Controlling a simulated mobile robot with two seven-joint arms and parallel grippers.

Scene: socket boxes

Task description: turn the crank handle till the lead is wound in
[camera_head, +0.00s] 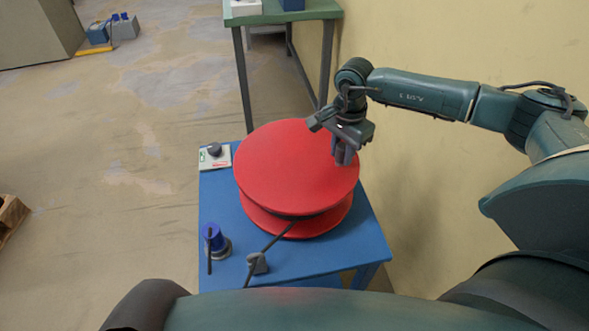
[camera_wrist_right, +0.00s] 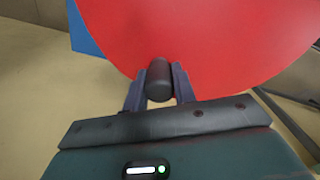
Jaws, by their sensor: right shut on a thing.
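A large red reel (camera_head: 295,165) stands on a blue table, with two round flanges one above the other. A dark lead (camera_head: 278,236) runs from between the flanges to a small grey guide (camera_head: 257,263) at the table's front. My right gripper (camera_head: 344,158) is over the right edge of the upper flange. In the right wrist view my right gripper (camera_wrist_right: 159,90) is shut on the dark crank handle (camera_wrist_right: 159,78), a short cylinder at the rim of the red disc. The handle is mostly hidden by the fingers in the head view. My left gripper is not in view.
The blue table (camera_head: 215,268) also carries a blue-topped dark item (camera_head: 214,238) at front left and a pale box with a dark knob (camera_head: 214,157) at back left. A green table (camera_head: 270,14) stands behind. A yellow wall (camera_head: 450,45) rises at the right.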

